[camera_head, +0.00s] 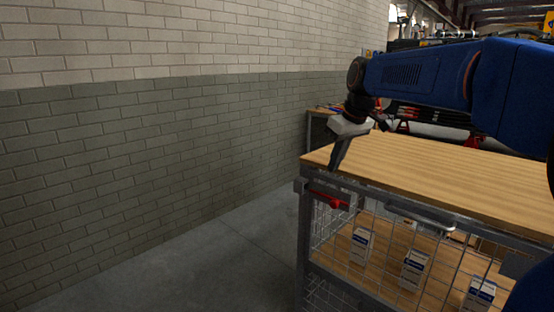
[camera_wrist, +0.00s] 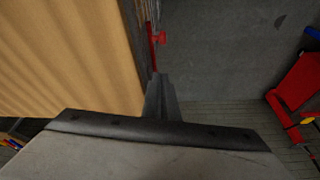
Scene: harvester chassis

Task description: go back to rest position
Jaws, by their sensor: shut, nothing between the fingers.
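My gripper (camera_head: 336,167) hangs over the left edge of a wooden-topped cage cart (camera_head: 440,178) in the head view, fingers pointing down. It is shut and holds nothing. In the wrist view the closed fingers (camera_wrist: 160,82) point along the edge of the wooden top (camera_wrist: 70,60). A red latch (camera_head: 328,200) sits on the cart frame just below the fingertips; a red part also shows in the wrist view (camera_wrist: 157,38). I cannot tell whether the fingers touch the frame. My blue arm reaches in from the right above the cart top.
White and blue boxes (camera_head: 415,268) stand on the shelf inside the wire cage. A brick wall (camera_head: 150,150) runs along the left, with clear grey floor (camera_head: 215,265) between it and the cart. Another wooden-topped bench (camera_head: 318,112) stands behind the cart. The wooden top is bare.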

